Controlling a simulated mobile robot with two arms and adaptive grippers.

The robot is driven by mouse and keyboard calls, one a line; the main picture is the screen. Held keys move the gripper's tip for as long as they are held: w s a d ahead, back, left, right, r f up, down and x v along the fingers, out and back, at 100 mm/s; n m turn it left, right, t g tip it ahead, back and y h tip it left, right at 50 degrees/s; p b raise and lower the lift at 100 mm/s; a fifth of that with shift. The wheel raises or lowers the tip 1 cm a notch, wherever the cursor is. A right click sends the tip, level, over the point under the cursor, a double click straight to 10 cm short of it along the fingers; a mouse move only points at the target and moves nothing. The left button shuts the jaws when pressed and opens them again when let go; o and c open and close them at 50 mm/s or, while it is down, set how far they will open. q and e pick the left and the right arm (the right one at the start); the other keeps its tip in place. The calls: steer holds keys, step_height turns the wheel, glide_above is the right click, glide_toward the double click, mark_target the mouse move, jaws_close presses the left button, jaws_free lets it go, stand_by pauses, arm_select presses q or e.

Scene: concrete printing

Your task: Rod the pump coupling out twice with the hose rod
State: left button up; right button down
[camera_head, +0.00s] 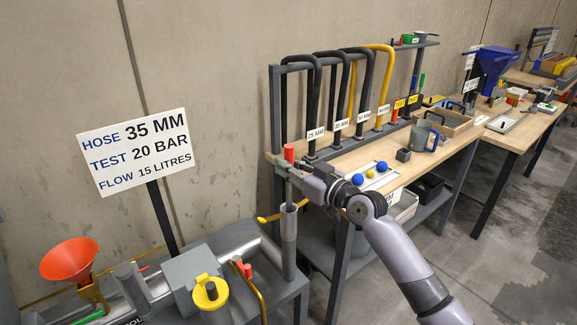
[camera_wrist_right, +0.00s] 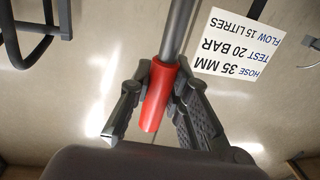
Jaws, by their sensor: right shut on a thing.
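My right gripper (camera_head: 287,168) is shut on the red-handled hose rod (camera_head: 289,153). In the right wrist view the red grip (camera_wrist_right: 157,95) sits between the two fingers, and the grey shaft (camera_wrist_right: 178,30) runs on from it. In the head view the rod is upright, directly over the upright grey pump coupling (camera_head: 289,245) on the pump bench. The shaft meets the coupling's mouth, but I cannot tell how deep it sits. My left gripper is not in view.
On the right, a wooden bench (camera_head: 350,158) holds a hose rack (camera_head: 276,110), blue balls and a wooden box (camera_head: 443,123). The floor at right is clear.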

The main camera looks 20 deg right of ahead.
mark_target(288, 146)
steer(key=shift+r, duration=0.15)
steer(key=shift+r+p, duration=2.65)
steer(key=shift+r, duration=0.6)
step_height(288, 146, up, 6)
steer(key=p, duration=0.4)
steer(key=shift+p, duration=0.4)
